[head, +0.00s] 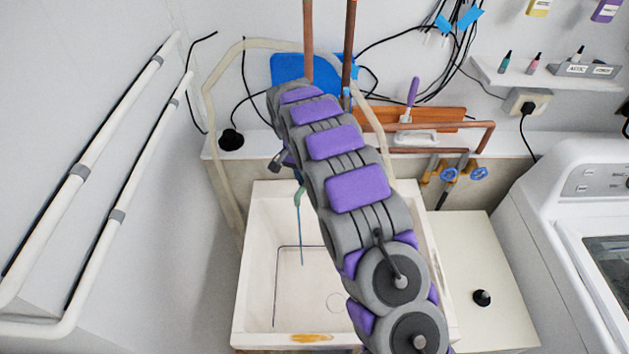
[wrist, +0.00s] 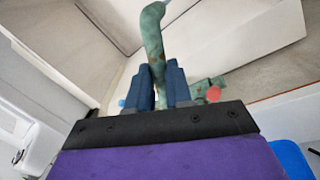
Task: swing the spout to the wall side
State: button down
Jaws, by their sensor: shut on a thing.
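The spout (wrist: 152,35) is a weathered green, curved pipe. In the wrist view it rises from between the two blue fingers of my gripper (wrist: 160,82), which are shut on it. Its free end curves to the upper right over the white basin. A small part of the spout (head: 299,195) shows in the head view over the sink (head: 242,290). My arm hides most of my gripper and the tap there. A red knob (wrist: 213,94) and a blue knob (wrist: 121,103) show on either side of the fingers.
White pipes (head: 110,205) run along the left wall. Copper pipes (head: 308,45) rise behind my arm. A ledge (head: 222,150) lies behind the sink. A white counter (head: 480,250) and a washing machine (head: 590,230) stand to the right. The sink's left part is open.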

jog(key=shift+w+a+m, duration=0.7)
jog(key=shift+a+m, duration=0.3)
jog(key=shift+m, duration=0.2)
jog(key=c, duration=1.1)
grip_release()
jog(key=shift+a, duration=0.15)
jog(key=shift+o, duration=0.2)
jog(key=shift+w, duration=0.1)
notch_tip(320, 180, up, 17)
jog(key=w+a+p, duration=0.2)
jog(key=p, duration=0.8)
jog(key=shift+w+a+g+p, duration=0.15)
jog(key=shift+a+g+p, duration=0.15)
jog(key=shift+a, duration=0.05)
jog(key=shift+f, duration=0.1)
